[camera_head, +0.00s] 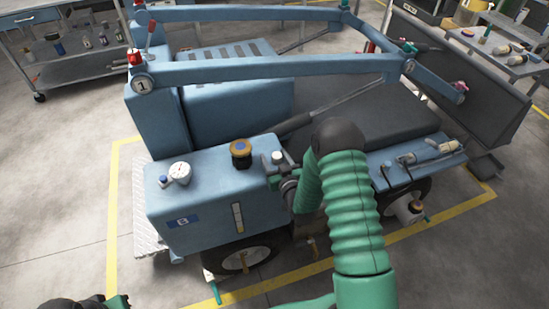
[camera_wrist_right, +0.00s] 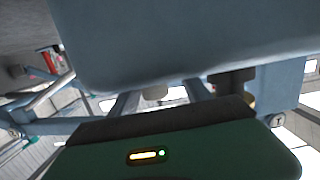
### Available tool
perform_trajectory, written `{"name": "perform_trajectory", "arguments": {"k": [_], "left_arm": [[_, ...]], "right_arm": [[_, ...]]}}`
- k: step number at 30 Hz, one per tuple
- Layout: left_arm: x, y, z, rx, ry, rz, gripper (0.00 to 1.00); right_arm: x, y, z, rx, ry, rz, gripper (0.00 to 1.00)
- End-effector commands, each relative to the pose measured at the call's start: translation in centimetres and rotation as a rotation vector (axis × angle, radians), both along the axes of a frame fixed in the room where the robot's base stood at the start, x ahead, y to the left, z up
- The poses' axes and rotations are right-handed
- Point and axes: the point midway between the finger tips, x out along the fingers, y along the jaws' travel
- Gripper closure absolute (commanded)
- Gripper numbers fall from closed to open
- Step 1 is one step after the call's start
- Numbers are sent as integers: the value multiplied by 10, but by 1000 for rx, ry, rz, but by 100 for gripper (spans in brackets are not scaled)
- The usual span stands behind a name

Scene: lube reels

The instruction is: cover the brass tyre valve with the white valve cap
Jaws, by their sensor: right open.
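A small white piece (camera_head: 278,157), which looks like the valve cap, is at the right end of the blue tank top. My right gripper (camera_head: 274,178) is open beside the tank's right end, just below this white piece; its fingers are partly hidden. A thin brass-coloured stem (camera_head: 245,262), which may be the tyre valve, shows at the pale hub of the front wheel (camera_head: 262,255). The right wrist view shows mostly a blue surface (camera_wrist_right: 190,40) close above the gripper body; I cannot make out the cap or valve there. Only part of my left gripper (camera_head: 118,301) shows, at the bottom left edge.
A dial gauge (camera_head: 180,171) and an orange-and-black filler cap (camera_head: 240,152) stand on the tank top. Blue rails (camera_head: 270,71) cross above the vehicle. Another wheel hub (camera_head: 408,209) and a side shelf with tools (camera_head: 430,152) are to the right.

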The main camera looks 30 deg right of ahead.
Motion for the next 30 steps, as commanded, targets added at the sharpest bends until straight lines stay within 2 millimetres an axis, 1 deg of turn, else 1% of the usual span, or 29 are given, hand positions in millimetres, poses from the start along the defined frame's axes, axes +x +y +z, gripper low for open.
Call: {"name": "perform_trajectory", "arguments": {"k": [1,2,14,15,23,26,30], "left_arm": [[0,0,0,0,0,0,100],[0,0,0,0,0,0,100],[0,0,0,0,0,-1,100],[0,0,0,0,0,-1,100],[0,0,0,0,0,-1,100],[0,0,0,0,0,-1,100],[0,0,1,0,0,-1,100]], "right_arm": [[0,-1,0,0,0,-1,44],[-1,-1,0,1,0,-1,46],[-1,1,0,-2,1,-1,99],[0,1,0,-2,1,0,100],[-1,0,1,0,0,-1,100],[-1,0,5,-1,-1,0,100],[0,0,19,-1,-2,0,100]]}}
